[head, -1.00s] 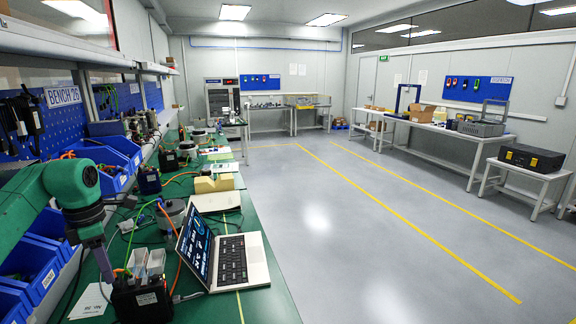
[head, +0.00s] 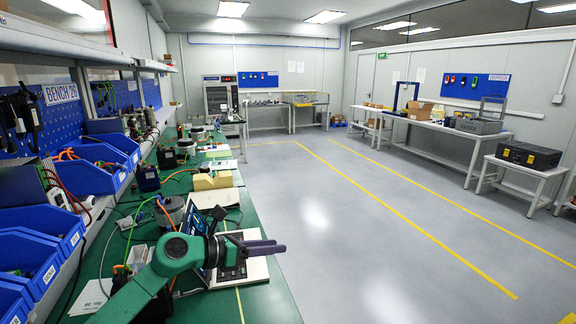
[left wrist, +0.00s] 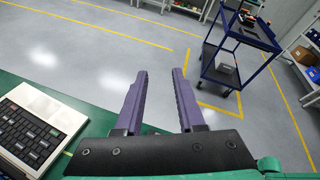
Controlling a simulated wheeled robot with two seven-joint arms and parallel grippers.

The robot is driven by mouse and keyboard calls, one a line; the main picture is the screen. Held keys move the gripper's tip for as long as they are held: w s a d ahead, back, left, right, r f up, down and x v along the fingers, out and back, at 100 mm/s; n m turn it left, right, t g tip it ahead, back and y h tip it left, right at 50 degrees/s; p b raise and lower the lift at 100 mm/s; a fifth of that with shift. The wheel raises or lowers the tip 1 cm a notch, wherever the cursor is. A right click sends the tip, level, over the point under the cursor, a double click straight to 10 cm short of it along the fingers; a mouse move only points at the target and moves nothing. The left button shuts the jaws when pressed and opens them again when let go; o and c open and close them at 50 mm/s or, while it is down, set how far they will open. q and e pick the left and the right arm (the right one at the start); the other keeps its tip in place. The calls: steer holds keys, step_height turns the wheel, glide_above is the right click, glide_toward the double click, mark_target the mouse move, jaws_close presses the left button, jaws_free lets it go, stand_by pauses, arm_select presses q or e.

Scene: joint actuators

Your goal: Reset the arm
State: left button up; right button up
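My left arm (head: 163,262), green with black joints, reaches in from the bottom left over the bench. My left gripper (head: 282,247) has purple fingers that point right, above the laptop. In the left wrist view the gripper (left wrist: 160,72) is open, its two fingers apart with nothing between them. Beyond the fingertips are the bench edge and open floor. My right gripper is not in view.
The laptop (head: 258,270) lies open on the green bench (head: 270,300), partly hidden by my arm; its keyboard (left wrist: 30,135) shows in the left wrist view. Blue bins (head: 45,255) line the left. A blue-framed cart (left wrist: 222,68) stands on the floor.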

arm_select(q)
step_height(320, 180, up, 6)
steer(key=n+t, duration=0.9)
steer(key=n, duration=0.5)
steer(key=a+f+n+t+y, duration=0.3)
steer(key=a+n+y, duration=0.4)
steer(key=n, duration=0.3)
steer(key=s+a+f+n+g+y, duration=0.3)
steer(key=s+a+f+n+g, duration=0.15)
steer(key=f+n, duration=0.3)
steer(key=s+a+f+n+g+y, duration=0.35)
steer(key=s+a+f+n, duration=0.2)
steer(key=f, duration=0.35)
steer(key=s+a+f+n+g+h, duration=0.1)
steer(key=s+f+n+g, duration=0.3)
steer(key=s, duration=0.5)
steer(key=s+a+f+n+g, duration=0.1)
steer(key=s+f+g, duration=0.4)
steer(key=s, duration=0.5)
step_height(320, 180, down, 25)
steer(key=s, duration=0.2)
steer(key=s+a+f+g, duration=0.1)
steer(key=s+a+f, duration=0.1)
steer(key=s+f, duration=1.2)
steer(key=shift+s+a, duration=0.3)
steer(key=shift+s, duration=0.95)
